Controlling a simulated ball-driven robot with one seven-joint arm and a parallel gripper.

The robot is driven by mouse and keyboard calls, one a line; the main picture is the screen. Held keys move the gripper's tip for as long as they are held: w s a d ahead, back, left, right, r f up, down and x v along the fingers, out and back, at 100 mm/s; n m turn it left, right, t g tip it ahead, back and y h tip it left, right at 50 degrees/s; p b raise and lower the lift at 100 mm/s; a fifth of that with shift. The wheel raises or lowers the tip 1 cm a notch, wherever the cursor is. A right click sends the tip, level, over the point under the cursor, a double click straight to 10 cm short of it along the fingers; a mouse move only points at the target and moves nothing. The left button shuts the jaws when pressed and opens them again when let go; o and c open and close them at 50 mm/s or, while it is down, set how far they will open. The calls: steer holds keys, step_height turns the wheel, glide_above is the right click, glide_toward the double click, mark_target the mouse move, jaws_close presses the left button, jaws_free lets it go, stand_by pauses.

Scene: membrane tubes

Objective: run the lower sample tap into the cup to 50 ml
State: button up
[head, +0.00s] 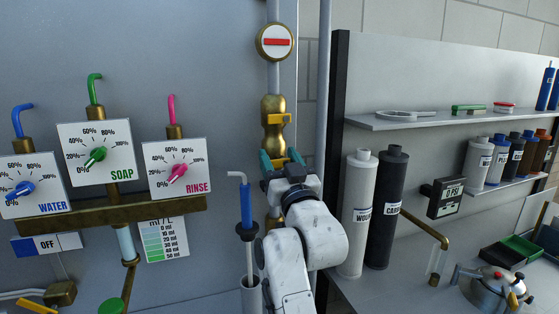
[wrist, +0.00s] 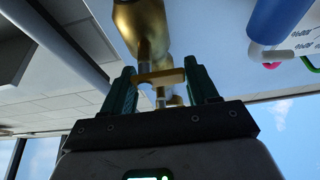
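My gripper (head: 281,160) is just below that valve, in front of the line, and hides the lower part. I cannot tell whether the fingers touch the handle. A small clear vessel (head: 437,264) stands under a bent brass pipe at right; I cannot tell if it is the cup.
A blue-handled rod (head: 246,205) stands in a grey tube left of my arm. WATER, SOAP and RINSE dials (head: 94,156) are on the left. White and black canisters (head: 385,210) stand close on the right. A metal kettle-like pot (head: 494,290) is at bottom right.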

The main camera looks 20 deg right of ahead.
steer(key=o, duration=0.3)
steer(key=shift+o, duration=0.2)
steer(key=b+v, duration=0.3)
steer(key=v, duration=0.7)
steer(key=shift+s+f, duration=0.25)
steer(key=shift+s, duration=0.1)
